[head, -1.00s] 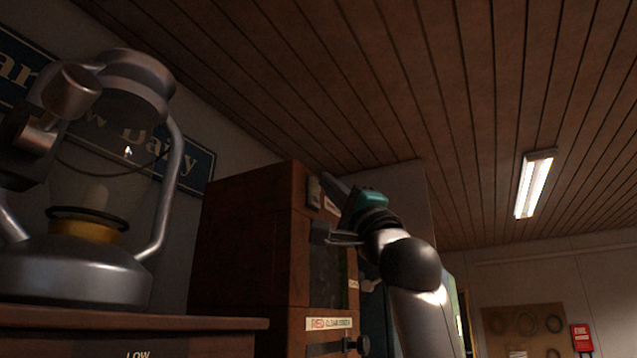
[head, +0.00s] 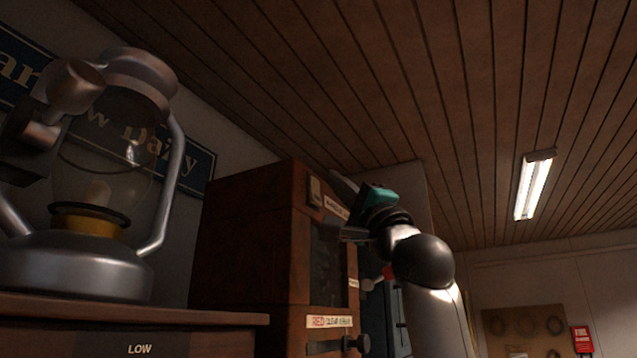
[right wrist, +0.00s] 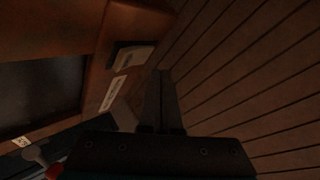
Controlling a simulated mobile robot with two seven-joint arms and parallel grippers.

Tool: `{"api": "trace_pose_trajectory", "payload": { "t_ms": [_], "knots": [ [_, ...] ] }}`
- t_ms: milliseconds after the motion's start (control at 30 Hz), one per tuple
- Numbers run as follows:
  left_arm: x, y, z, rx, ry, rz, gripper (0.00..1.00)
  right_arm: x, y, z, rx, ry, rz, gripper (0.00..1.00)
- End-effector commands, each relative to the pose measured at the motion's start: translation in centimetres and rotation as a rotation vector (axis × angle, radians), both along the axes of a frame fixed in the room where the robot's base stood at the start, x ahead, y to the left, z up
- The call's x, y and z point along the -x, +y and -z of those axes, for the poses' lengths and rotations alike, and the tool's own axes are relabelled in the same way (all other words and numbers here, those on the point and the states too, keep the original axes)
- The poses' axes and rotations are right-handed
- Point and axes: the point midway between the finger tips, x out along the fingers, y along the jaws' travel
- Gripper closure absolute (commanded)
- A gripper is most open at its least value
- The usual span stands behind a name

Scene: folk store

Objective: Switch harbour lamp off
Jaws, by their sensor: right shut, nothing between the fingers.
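The harbour lamp seems to be the tall brown wooden cabinet (head: 250,240) with a dark window (head: 327,265) in its front. A small switch plate (head: 314,191) sits high on that front beside a pale label (head: 336,207). It also shows in the right wrist view (right wrist: 132,55). I cannot read the switch's position. My right gripper (head: 336,181) is shut and empty, just right of the switch and label, apparently apart from them. Its narrow closed fingers (right wrist: 161,100) show in the right wrist view. My left gripper is not in view.
A large metal lantern (head: 75,265) stands on a wooden unit marked LOW (head: 139,349) at the left. A RED CLEAR GREEN label (head: 329,321) and a dark knob (head: 360,343) are lower on the cabinet. A red-tipped lever (head: 387,272) is behind my right arm.

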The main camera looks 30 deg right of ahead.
Motion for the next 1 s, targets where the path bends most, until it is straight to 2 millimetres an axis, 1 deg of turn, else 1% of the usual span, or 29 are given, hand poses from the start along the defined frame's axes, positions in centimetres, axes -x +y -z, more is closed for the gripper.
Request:
{"api": "trace_pose_trajectory", "payload": {
  "t_ms": [167, 500, 633, 733, 1000],
  "knots": [
    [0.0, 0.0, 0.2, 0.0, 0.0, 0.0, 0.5, 0.3, -0.2, 0.1, -0.001, -0.001, 0.001, 1.0],
    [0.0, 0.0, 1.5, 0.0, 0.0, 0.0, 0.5, 3.2, -1.7, 0.5, -0.001, -0.002, 0.002, 1.0],
    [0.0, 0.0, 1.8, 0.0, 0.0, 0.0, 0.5, 4.1, -2.2, 0.7, 0.0, -0.001, 0.001, 1.0],
    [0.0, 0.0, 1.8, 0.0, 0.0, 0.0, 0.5, 4.4, -2.3, 0.6, 0.0, 0.0, 0.001, 1.0],
    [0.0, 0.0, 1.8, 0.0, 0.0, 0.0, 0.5, 4.4, -2.3, 0.6, 0.0, 0.0, 0.001, 1.0]
  ]
}}
